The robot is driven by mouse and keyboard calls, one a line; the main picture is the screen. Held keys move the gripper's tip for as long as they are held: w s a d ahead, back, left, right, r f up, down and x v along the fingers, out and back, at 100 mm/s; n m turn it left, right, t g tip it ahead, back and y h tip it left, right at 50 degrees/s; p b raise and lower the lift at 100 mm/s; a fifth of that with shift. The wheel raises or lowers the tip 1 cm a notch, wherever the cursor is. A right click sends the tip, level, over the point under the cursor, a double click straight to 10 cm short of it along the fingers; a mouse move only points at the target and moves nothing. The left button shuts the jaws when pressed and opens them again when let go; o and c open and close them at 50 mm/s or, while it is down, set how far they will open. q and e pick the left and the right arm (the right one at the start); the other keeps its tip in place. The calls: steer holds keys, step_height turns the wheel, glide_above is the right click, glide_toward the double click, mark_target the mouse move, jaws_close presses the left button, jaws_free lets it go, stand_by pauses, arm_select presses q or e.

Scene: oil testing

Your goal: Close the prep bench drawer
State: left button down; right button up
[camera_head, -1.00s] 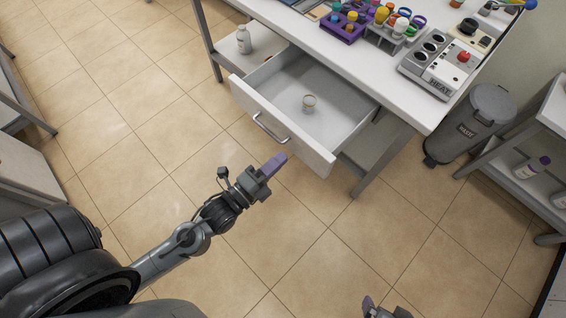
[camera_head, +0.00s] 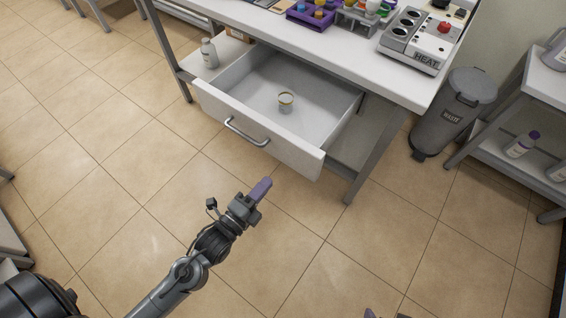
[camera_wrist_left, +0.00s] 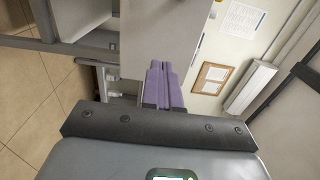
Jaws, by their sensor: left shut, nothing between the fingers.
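The prep bench drawer (camera_head: 213,104) is pulled out from under the white bench top (camera_head: 330,55). Its front panel carries a grey bar handle (camera_head: 246,134). A small round jar (camera_head: 286,102) stands inside the drawer. My left gripper (camera_head: 261,187) is shut and empty, in front of and below the drawer front, apart from it in the head view. In the left wrist view its purple fingers (camera_wrist_left: 163,88) are together, with a pale panel (camera_wrist_left: 150,40) beyond them. Only a sliver of my right gripper (camera_head: 370,313) shows at the bottom edge, too little to judge.
A heater unit (camera_head: 422,45) and a purple rack (camera_head: 311,20) stand on the bench. A grey waste bin (camera_head: 452,113) is right of the bench. The tiled floor (camera_head: 130,170) before the drawer is clear.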

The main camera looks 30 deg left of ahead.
mark_target(290, 156)
arm_select(q)
steer(key=w, duration=0.5)
steer(key=w+d, duration=0.1)
steer(key=w, duration=0.2)
steer(key=shift+w+b, duration=0.25)
steer(key=shift+b, duration=0.05)
steer(key=shift+w, duration=0.2)
